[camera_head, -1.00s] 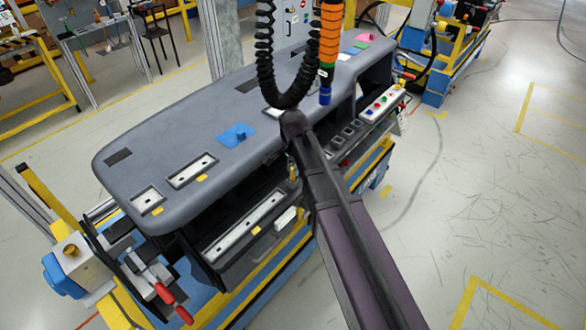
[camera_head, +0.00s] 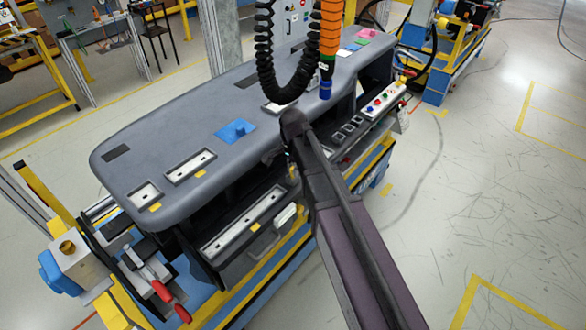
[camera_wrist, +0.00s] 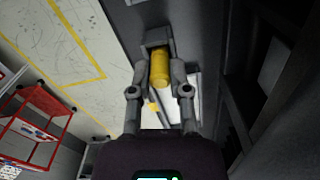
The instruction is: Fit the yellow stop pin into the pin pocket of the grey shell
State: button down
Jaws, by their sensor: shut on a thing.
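The yellow stop pin (camera_wrist: 160,66) is a short cylinder between the fingers of my gripper (camera_wrist: 159,62) in the wrist view. The gripper is shut on it. A dark grey block sits at the far end of the pin, and I cannot tell whether the pin touches it or whether it is the pocket. The grey shell (camera_head: 165,140) is the large dashboard body in the head view. A dark grey wall beside the pin fills the upper middle of the wrist view.
Blue (camera_head: 235,130) and pink (camera_head: 367,33) pieces sit on the shell's top. A black coiled hose (camera_head: 265,60) and an orange-banded tool (camera_head: 330,45) hang above it. Red-handled clamps (camera_head: 165,291) stand at its left end. Open floor lies to the right.

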aim_at(292, 167)
jog(key=shift+f, duration=0.15)
jog(key=c, duration=0.5)
grip_release()
jog(key=shift+r, duration=0.25)
notch_tip(292, 167, up, 10)
jog(key=p, duration=0.9)
jog(key=shift+f+p, duration=0.25)
jog(key=shift+p, duration=0.15)
